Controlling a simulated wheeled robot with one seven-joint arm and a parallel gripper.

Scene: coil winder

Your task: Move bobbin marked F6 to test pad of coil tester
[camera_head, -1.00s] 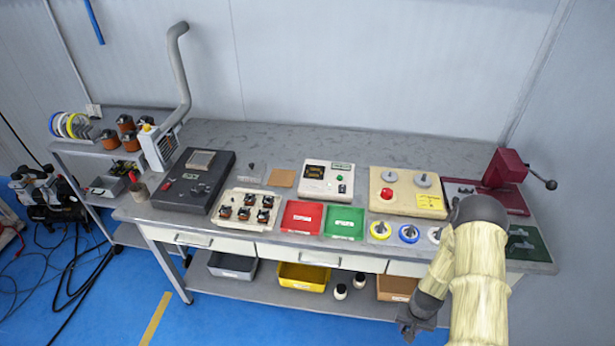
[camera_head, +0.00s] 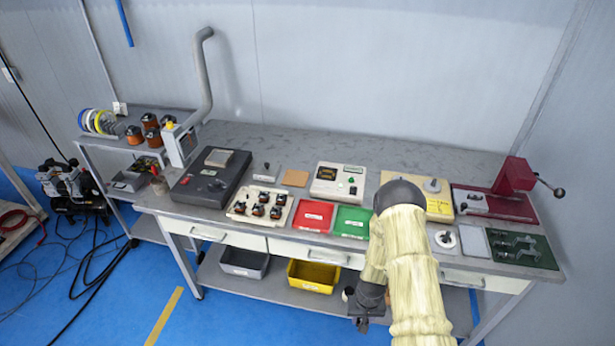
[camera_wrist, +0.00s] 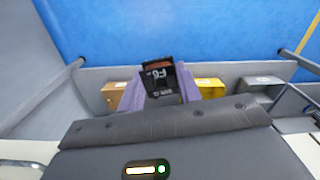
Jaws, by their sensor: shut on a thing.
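My gripper (camera_head: 362,312) hangs low in front of the bench in the head view, below the tabletop's front edge. In the wrist view its purple fingers (camera_wrist: 131,96) are shut on the bobbin (camera_wrist: 158,82), a dark piece with a white F6 mark and a brown top. The bobbin is not clear in the head view.
A tray (camera_head: 240,219) of several bobbins, a red bin (camera_head: 313,215) and a green bin (camera_head: 352,222) line the bench front. A red press (camera_head: 513,178) stands at right. A grey bin (camera_head: 245,262) and a yellow bin (camera_head: 313,276) sit on the lower shelf.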

